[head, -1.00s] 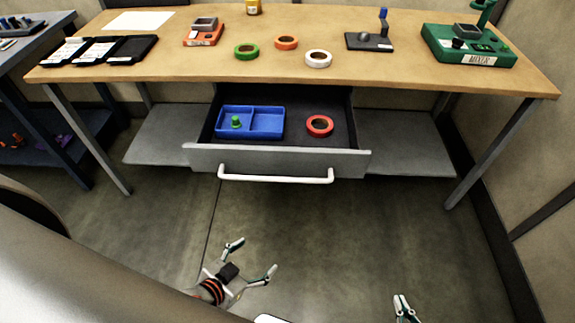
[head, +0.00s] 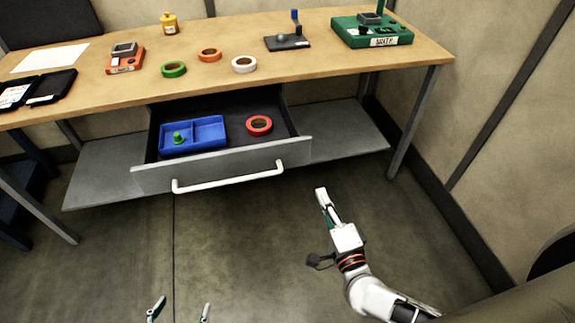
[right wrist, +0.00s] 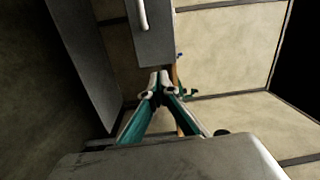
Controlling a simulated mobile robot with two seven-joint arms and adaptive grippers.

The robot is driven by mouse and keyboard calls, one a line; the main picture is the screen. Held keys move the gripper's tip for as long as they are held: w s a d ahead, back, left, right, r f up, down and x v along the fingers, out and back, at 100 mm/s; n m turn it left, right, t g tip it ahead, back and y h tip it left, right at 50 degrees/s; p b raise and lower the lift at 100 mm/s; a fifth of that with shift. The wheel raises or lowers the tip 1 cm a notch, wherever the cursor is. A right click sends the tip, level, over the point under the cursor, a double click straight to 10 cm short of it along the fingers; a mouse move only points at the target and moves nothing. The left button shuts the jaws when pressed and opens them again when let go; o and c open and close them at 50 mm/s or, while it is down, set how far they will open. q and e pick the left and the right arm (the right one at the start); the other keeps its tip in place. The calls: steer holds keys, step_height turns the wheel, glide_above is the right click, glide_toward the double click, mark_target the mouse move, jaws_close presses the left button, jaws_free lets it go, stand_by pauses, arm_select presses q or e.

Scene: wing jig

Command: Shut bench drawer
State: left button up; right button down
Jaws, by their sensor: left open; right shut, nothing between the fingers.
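The bench drawer (head: 226,166) is pulled out below the wooden bench, its grey front facing me with a white bar handle (head: 228,179). Inside it are a blue divided tray (head: 208,132) with a green object (head: 178,138) and a red tape roll (head: 259,125). My right gripper (head: 321,192) is shut and empty, to the right of the drawer front and apart from it. In the right wrist view its fingertips (right wrist: 161,74) meet below the drawer's grey front (right wrist: 155,45) and white handle (right wrist: 142,15). My left gripper (head: 180,310) is open and empty at the bottom edge, well short of the drawer.
A grey lower shelf (head: 345,135) and a bench leg (head: 412,125) stand right of the drawer. The floor in front is clear.

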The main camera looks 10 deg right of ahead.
steer(key=m, duration=0.1)
glide_toward(306, 153)
steer(key=shift+h, duration=0.3)
steer(key=w, duration=0.5)
steer(key=shift+w+a+r, duration=0.15)
steer(key=shift+w+a, duration=0.05)
steer(key=shift+a, duration=0.05)
arm_select(q)
steer(key=shift+a+f+b, duration=0.2)
steer(key=shift+f+b, duration=0.05)
steer(key=shift+b, duration=0.05)
arm_select(e)
steer(key=shift+w, duration=0.7)
steer(key=shift+w, duration=0.1)
